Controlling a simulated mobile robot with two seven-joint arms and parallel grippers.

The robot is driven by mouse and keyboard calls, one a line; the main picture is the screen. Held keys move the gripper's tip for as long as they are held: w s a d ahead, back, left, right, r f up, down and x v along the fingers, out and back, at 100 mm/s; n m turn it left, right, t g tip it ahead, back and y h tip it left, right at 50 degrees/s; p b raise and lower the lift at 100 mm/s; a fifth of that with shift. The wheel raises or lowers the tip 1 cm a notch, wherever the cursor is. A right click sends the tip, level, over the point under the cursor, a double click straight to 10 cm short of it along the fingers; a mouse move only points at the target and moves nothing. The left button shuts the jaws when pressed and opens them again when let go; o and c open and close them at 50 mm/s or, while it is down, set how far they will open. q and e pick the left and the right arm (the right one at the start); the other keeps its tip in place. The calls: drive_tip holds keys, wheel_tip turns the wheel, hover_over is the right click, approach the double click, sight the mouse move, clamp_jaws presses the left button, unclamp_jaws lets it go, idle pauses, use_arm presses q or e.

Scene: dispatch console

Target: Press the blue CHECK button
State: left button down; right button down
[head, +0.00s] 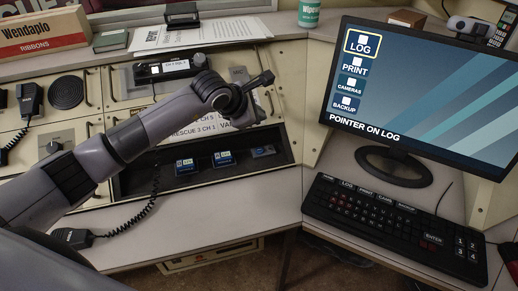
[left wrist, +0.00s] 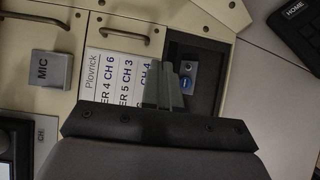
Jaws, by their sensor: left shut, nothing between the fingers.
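The blue CHECK button (left wrist: 186,85) is a small round blue cap on a grey metal plate at the upper end of the dark recess in the left wrist view. In the head view its plate (head: 263,150) is at the right end of the recess, and its lettering is too small to read. My left gripper (head: 258,113) is shut and empty, in front of the console above the button plate. Its fingers also show in the left wrist view (left wrist: 165,86), beside the button in the picture; no contact is visible. My right gripper is not in view.
Two blue-topped devices (head: 185,167) (head: 223,158) lie in the recess left of the button. A monitor (head: 425,90) and keyboard (head: 385,222) stand at right. A handset with a coiled cord (head: 73,238) lies at lower left. The desk (head: 200,230) before the recess is mostly clear.

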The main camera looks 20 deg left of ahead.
sight(258, 152)
use_arm(q)
drive_tip(key=shift+f, duration=0.2)
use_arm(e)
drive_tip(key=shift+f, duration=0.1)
